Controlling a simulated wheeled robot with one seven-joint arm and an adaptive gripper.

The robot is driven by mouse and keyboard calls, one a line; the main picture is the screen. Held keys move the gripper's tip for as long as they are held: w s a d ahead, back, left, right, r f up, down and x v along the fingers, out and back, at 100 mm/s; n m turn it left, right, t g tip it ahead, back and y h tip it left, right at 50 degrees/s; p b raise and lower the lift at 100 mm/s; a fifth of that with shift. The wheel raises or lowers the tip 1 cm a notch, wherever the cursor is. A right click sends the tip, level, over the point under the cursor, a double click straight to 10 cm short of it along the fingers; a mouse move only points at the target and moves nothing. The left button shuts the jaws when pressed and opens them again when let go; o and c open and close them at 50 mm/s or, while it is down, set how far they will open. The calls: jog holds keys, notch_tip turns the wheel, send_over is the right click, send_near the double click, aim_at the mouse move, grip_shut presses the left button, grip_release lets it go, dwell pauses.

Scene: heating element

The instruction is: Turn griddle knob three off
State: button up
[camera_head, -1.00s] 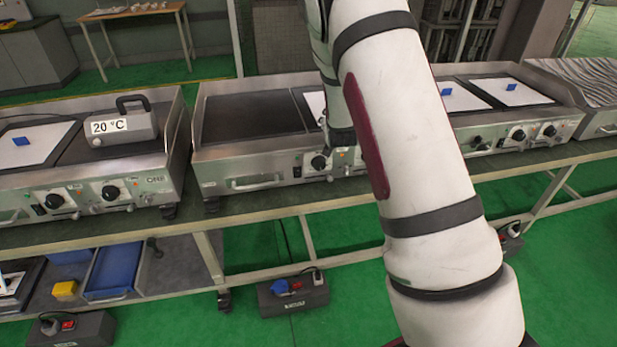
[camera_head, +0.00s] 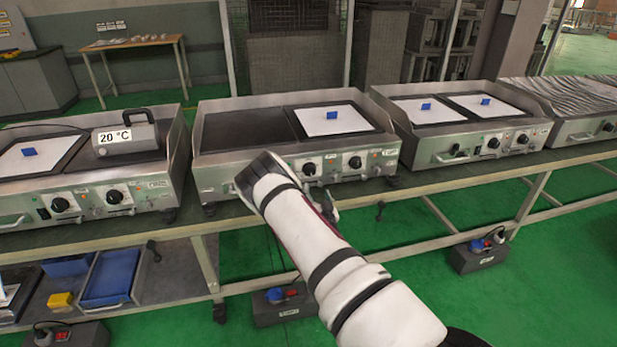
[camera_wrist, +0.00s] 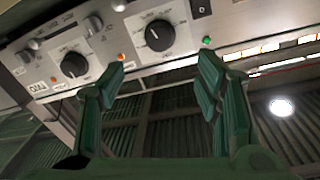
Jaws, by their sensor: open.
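The middle griddle (camera_head: 213,173) has two black round knobs on its front panel, a left knob (camera_head: 309,169) and a right knob (camera_head: 355,162). No knob number is readable. The wrist view appears upside down and shows two black knobs, one upper middle (camera_wrist: 160,35) and one at left (camera_wrist: 74,64). My gripper (camera_wrist: 160,82) is open and empty, its two green fingers spread below and either side of the upper middle knob, apart from it.
A left griddle (camera_head: 20,198) carries a handled block marked 20 °C (camera_head: 125,138). A right griddle (camera_head: 425,158) stands beside the middle one. An orange lamp (camera_wrist: 120,57) and a green lamp (camera_wrist: 207,40) flank the upper middle knob.

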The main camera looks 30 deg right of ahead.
aim_at(310, 172)
jog(key=b+x, duration=0.2)
jog(key=x, duration=1)
jog(key=shift+w+d, duration=0.15)
jog(key=shift+w, duration=0.15)
jog(key=shift+b, duration=0.3)
jog(key=c, duration=1.2)
